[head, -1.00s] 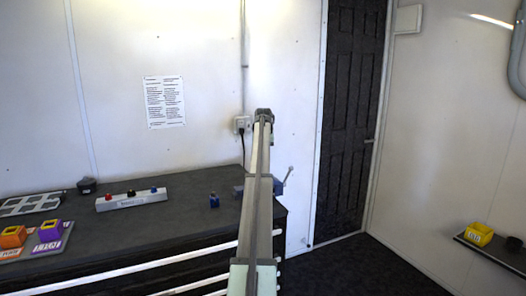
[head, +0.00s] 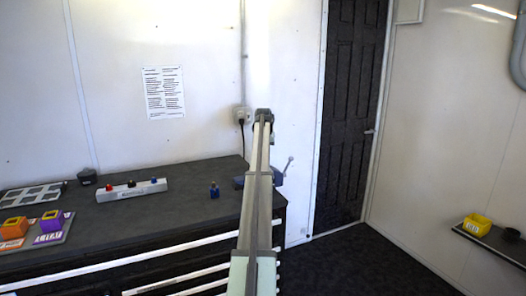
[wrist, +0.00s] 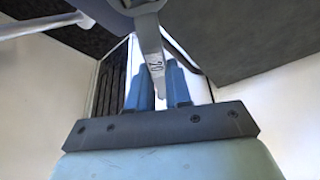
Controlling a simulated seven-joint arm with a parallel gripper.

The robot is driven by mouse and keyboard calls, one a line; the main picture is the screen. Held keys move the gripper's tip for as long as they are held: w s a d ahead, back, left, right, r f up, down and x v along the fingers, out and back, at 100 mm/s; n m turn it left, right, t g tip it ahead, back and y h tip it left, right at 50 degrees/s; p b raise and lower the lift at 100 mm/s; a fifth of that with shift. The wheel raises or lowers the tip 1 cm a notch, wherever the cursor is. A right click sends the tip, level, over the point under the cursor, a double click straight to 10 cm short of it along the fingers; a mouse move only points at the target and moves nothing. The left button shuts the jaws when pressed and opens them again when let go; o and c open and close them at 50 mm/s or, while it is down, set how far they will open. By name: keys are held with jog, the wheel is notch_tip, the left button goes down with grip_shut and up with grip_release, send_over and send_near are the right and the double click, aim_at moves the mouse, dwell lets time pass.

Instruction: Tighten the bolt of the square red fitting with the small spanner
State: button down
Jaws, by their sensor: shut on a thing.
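In the wrist view, my gripper (wrist: 160,80) has its two blue fingers shut on a grey metal spanner (wrist: 153,45). The number 20 shows on its shank. The spanner points up in the picture, and its far end runs out at the top edge or behind a blue-grey body there, so I cannot see what it touches. In the head view my arm stretches away over the bench, and the gripper is not distinguishable. A small red part (head: 112,187) sits on a pale rail (head: 150,188) on the bench; I cannot tell its shape. No bolt is clear.
A blue-grey vise (head: 279,176) with a handle stands at the bench's right end, partly behind my arm. A small blue item (head: 214,190) stands left of it. Orange (head: 14,227) and purple (head: 51,221) holders sit front left. A yellow bin (head: 477,225) is on the right shelf.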

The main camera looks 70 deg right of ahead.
jog(key=s+m+g, duration=0.1)
jog(key=s+m, duration=0.1)
jog(key=m, duration=0.1)
jog(key=s+m+g, duration=0.1)
jog(key=s+m, duration=0.1)
jog(key=m, duration=0.1)
jog(key=shift+s+m+g, duration=0.2)
jog(key=shift+m+g, duration=0.1)
jog(key=shift+m, duration=0.1)
jog(key=s+m, duration=0.1)
jog(key=s+a+m+g, duration=0.1)
jog(key=m, duration=0.1)
jog(key=shift+a+m+y, duration=0.1)
jog(key=shift+m+y, duration=0.2)
jog(key=shift+s+a+m+g+y, duration=0.35)
jog(key=shift+s+a+m, duration=0.2)
jog(key=shift+m, duration=0.55)
jog(key=shift+s+a+m+g+y, duration=0.4)
jog(key=shift+a+m, duration=0.1)
jog(key=shift+m, duration=0.6)
jog(key=shift+d, duration=0.1)
jog(key=shift+w+d+n+t+h, duration=0.25)
jog(key=shift+w+d+n, duration=0.15)
jog(key=shift+n, duration=0.5)
jog(key=shift+s+r, duration=0.1)
jog(key=shift+r, duration=2.85)
